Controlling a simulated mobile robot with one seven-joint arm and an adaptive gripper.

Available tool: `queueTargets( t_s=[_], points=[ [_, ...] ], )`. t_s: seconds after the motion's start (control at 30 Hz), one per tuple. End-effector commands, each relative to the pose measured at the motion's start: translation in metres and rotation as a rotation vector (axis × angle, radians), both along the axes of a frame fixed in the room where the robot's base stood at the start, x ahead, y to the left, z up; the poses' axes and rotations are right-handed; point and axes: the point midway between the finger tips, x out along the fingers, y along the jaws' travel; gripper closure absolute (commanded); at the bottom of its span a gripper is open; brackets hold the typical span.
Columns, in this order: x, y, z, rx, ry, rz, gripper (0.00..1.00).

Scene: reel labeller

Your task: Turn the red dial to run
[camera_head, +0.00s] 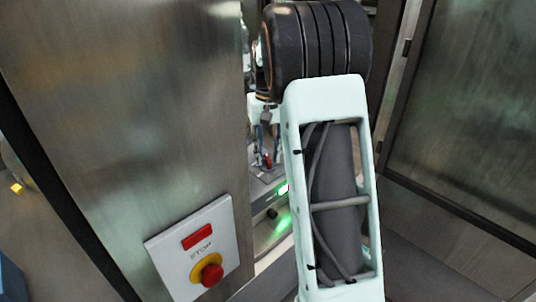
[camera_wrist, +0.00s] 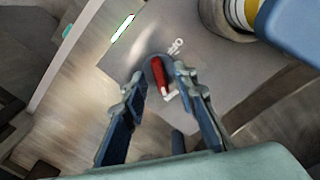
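The red dial (camera_wrist: 158,76) is a red handle on a dark round base on a grey panel (camera_wrist: 205,60) in the wrist view. Its handle points down the picture and slightly right, with a pale tip at the lower end. My gripper (camera_wrist: 160,72) is open, one finger on each side of the dial, with gaps visible. Whether either finger touches it is not clear. In the head view, the dial (camera_head: 268,161) is small, beside my arm, near my gripper (camera_head: 264,138).
A red stop button (camera_head: 211,274) on a yellow base stands on a white plate at the lower left. A steel cabinet wall (camera_head: 130,120) is left of my arm, and a door panel (camera_head: 470,110) right.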

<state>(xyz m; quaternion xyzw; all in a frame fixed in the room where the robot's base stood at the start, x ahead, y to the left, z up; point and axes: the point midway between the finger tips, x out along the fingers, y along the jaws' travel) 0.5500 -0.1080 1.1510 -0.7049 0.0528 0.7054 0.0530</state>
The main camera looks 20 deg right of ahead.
Motion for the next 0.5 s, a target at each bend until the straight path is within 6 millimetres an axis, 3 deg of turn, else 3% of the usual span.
queueTargets(
  t_s=[0.17,0.5],
  points=[
    [0.001,0.000,0.026,-0.001,-0.006,0.000,0.73],
    [0.001,0.000,0.096,-0.001,-0.006,-0.001,0.73]
  ],
)
